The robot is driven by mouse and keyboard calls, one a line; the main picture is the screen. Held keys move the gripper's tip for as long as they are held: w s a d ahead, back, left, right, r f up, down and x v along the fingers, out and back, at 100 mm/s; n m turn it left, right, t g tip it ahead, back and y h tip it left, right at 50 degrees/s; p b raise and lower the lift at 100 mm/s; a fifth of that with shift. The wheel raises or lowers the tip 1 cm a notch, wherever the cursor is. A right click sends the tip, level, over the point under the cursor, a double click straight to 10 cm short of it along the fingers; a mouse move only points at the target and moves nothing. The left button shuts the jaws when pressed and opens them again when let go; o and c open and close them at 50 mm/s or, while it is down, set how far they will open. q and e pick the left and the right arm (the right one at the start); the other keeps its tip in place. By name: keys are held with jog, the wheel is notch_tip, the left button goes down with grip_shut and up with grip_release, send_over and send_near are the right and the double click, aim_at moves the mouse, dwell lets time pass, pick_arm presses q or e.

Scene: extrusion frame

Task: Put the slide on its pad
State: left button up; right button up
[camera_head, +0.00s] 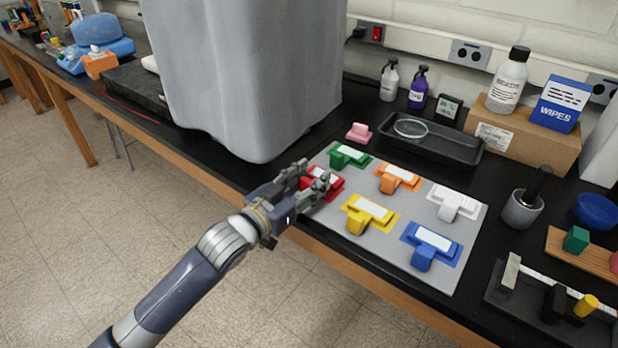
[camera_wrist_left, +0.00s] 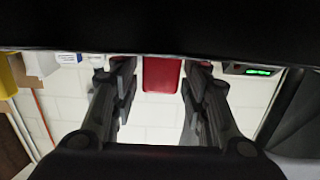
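A grey mat (camera_head: 455,278) on the black bench carries several coloured pads, each with a block and white label: green (camera_head: 347,156), orange (camera_head: 398,178), white (camera_head: 455,202), yellow (camera_head: 366,213), blue (camera_head: 432,246) and red. My left gripper (camera_head: 316,179) is at the red one (camera_head: 308,184) and partly hides it. In the left wrist view a red piece (camera_wrist_left: 161,74) shows between my two fingers (camera_wrist_left: 160,92), with a gap on either side. The fingers are open. I cannot tell which piece the task calls the slide. My right gripper is not in view.
A black tray (camera_head: 455,150) with a round dish lies behind the mat, with a pink block (camera_head: 359,132) beside it. A grey covered bulk (camera_head: 250,80) stands close left of the mat. A dark cup (camera_head: 522,210) and a rack (camera_head: 550,305) are at the right.

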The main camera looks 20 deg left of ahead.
pick_arm(q)
jog(key=shift+r, duration=0.15)
jog(key=shift+s+a, duration=0.1)
jog(key=shift+s, duration=0.15)
jog(key=b+v, duration=0.1)
jog(key=v, duration=1)
jog(key=shift+s, duration=0.25)
jog(key=shift+a, duration=0.1)
